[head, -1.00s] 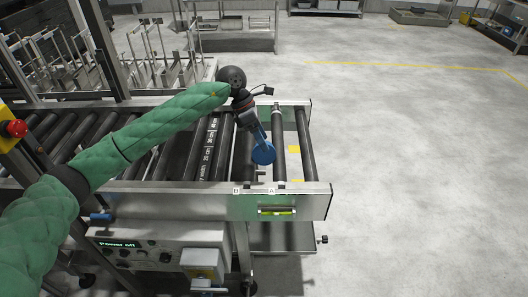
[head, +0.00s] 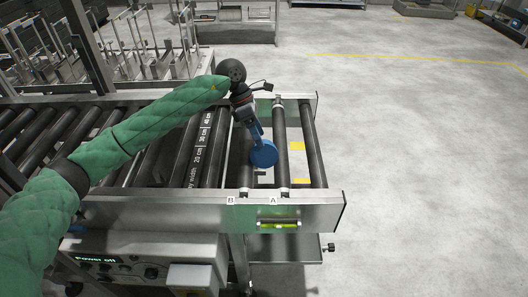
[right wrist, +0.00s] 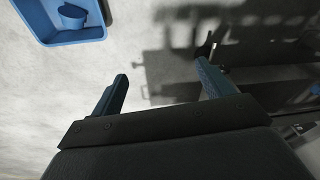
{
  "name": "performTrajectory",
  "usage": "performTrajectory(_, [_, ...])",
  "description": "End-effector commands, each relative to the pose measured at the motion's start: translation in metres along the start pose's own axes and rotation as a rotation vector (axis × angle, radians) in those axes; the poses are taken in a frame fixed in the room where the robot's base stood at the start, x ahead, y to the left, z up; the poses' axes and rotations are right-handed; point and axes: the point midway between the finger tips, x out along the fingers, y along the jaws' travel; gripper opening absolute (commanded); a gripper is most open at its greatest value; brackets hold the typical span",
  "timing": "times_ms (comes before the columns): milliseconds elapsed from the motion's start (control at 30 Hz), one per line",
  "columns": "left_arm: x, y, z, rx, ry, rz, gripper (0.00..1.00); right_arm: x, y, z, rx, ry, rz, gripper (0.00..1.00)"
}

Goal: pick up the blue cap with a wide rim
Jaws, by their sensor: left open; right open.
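A round blue cap with a wide rim (head: 264,153) shows at the right end of the roller conveyor, over the gap between two dark rollers. My left gripper (head: 257,134) comes down from above, with its blue fingers right at the cap's upper edge. The fingers are seen nearly edge-on and hide part of the cap; I cannot tell whether they touch it. My right gripper (right wrist: 162,72) is open and empty in the right wrist view, above the floor.
The roller conveyor has a metal side rail (head: 315,212) with labels A and B. A blue bin (right wrist: 75,38) with a blue cup-like piece (right wrist: 72,15) inside shows in the right wrist view. Grey floor (head: 420,170) is open to the right.

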Motion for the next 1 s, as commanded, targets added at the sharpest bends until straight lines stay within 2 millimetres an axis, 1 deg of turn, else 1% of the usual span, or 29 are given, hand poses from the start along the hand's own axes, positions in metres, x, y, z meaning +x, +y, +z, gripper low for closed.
performTrajectory(67, [0.004, 0.0, 0.0, 0.0, 0.001, -0.001, 0.71, 0.003, 0.001, 0.003, 0.0, -0.003, 0.001, 0.79])
performTrajectory(300, [0.021, -0.001, 0.0, 0.0, 0.001, -0.002, 0.71, 0.027, 0.005, 0.015, 0.0, -0.005, 0.006, 0.79])
performTrajectory(567, [0.029, -0.001, -0.001, -0.001, 0.001, -0.001, 0.71, 0.042, 0.008, 0.021, 0.0, -0.003, 0.009, 0.79])
performTrajectory(867, [0.049, -0.003, -0.003, -0.001, 0.0, -0.002, 0.71, 0.082, 0.019, 0.035, -0.007, 0.013, 0.024, 0.79])
performTrajectory(1000, [0.061, -0.003, -0.004, -0.001, 0.0, -0.002, 0.71, 0.099, 0.024, 0.042, -0.012, 0.023, 0.03, 0.79])
